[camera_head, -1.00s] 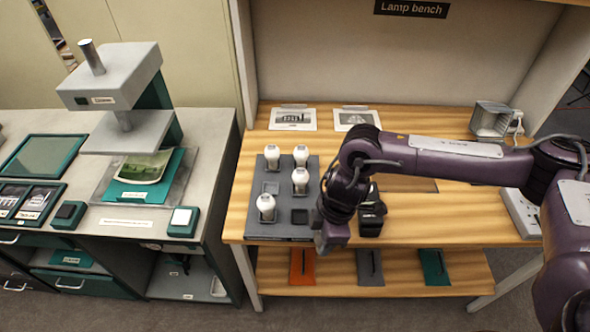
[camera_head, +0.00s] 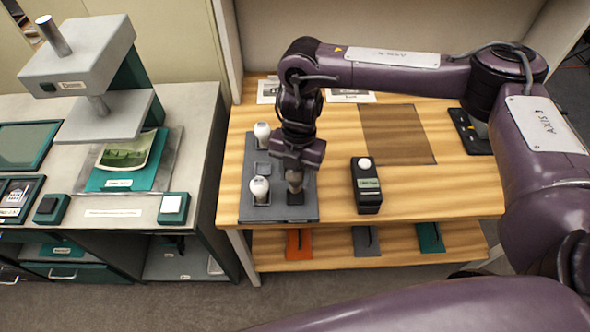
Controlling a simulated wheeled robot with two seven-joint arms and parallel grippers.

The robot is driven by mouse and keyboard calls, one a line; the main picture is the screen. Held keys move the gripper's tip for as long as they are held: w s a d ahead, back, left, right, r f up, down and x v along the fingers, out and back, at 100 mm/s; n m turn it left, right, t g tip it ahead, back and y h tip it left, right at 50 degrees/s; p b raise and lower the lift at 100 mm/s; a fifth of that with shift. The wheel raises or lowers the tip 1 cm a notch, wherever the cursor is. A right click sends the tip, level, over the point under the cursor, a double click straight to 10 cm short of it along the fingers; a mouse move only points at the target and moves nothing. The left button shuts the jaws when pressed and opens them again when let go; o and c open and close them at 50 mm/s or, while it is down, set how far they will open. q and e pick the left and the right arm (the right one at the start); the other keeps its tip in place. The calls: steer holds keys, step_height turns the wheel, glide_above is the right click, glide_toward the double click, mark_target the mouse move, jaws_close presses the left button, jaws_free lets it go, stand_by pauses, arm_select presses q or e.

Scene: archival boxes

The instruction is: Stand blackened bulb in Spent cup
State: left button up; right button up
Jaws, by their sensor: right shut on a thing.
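My right gripper (camera_head: 296,168) points down over the front right of the grey bulb tray (camera_head: 244,212). It is shut on a dark, greyish bulb (camera_head: 294,184), which looks upright. The bulb is at or just above the front right cup (camera_head: 289,201); I cannot tell if its base touches. No cup label can be read. White bulbs stand in the back left (camera_head: 262,131) and front left of the tray, and the middle left cup (camera_head: 262,168) is empty. My arm hides the tray's other right-hand cups. My left gripper is not in view.
A black box with a white round top (camera_head: 366,187) stands right of the tray on the wooden bench (camera_head: 450,185). A dark device (camera_head: 471,131) lies at the back right. Orange, grey and green pieces lie on the lower shelf. A grey counter with equipment is at left.

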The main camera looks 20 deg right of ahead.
mark_target(295, 184)
steer(key=shift+f+b, duration=1.2)
steer(key=shift+f, duration=0.65)
steer(key=shift+p, duration=0.3)
steer(key=shift+f+b, duration=0.4)
steer(key=shift+f, duration=0.2)
steer(key=o, duration=0.7)
steer(key=shift+r, duration=0.15)
